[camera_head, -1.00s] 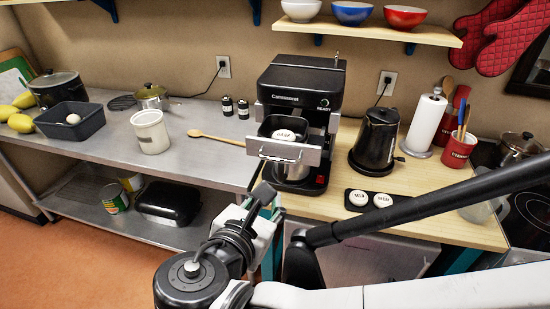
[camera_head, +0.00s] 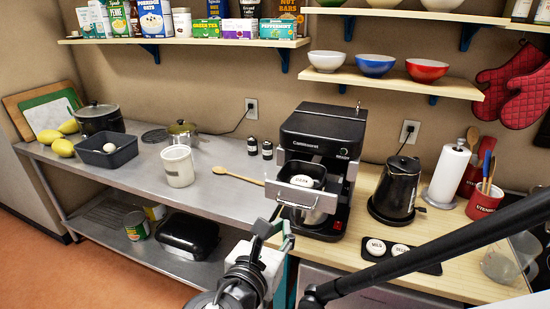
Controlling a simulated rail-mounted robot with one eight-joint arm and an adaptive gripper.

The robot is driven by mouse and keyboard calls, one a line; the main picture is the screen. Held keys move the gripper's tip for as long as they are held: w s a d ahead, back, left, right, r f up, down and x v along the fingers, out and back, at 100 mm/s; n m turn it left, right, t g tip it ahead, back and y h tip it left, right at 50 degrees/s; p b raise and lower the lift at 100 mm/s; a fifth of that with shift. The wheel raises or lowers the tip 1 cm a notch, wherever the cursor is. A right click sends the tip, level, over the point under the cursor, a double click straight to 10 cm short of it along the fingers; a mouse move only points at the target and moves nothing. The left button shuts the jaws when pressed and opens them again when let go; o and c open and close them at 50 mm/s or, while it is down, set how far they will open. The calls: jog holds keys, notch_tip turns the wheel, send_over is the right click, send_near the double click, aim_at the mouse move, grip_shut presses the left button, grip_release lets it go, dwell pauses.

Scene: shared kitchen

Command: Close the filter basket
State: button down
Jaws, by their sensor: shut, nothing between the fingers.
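The black coffee machine (camera_head: 322,130) stands at the left end of the wooden counter. Its filter basket (camera_head: 306,170) sticks out of the machine's front, with a silver front panel (camera_head: 297,195) and a handle low on it. A white round labelled disc (camera_head: 301,181) shows at the basket. A metal pot (camera_head: 314,214) is below the basket. My gripper (camera_head: 276,230) is in front of and below the panel's left part, shut and empty. Whether it touches the handle cannot be told. Part of the fingers is hard to make out.
A black kettle (camera_head: 396,188) stands right of the machine. A dark tray (camera_head: 401,257) with two white discs lies in front of it. A wooden spoon (camera_head: 236,176) and two small dark jars (camera_head: 260,147) are to the left. A wall shelf (camera_head: 390,85) with bowls hangs above.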

aim_at(295, 207)
jog(key=shift+p+x, duration=0.5)
jog(key=shift+x, duration=3.15)
jog(key=shift+d, duration=0.1)
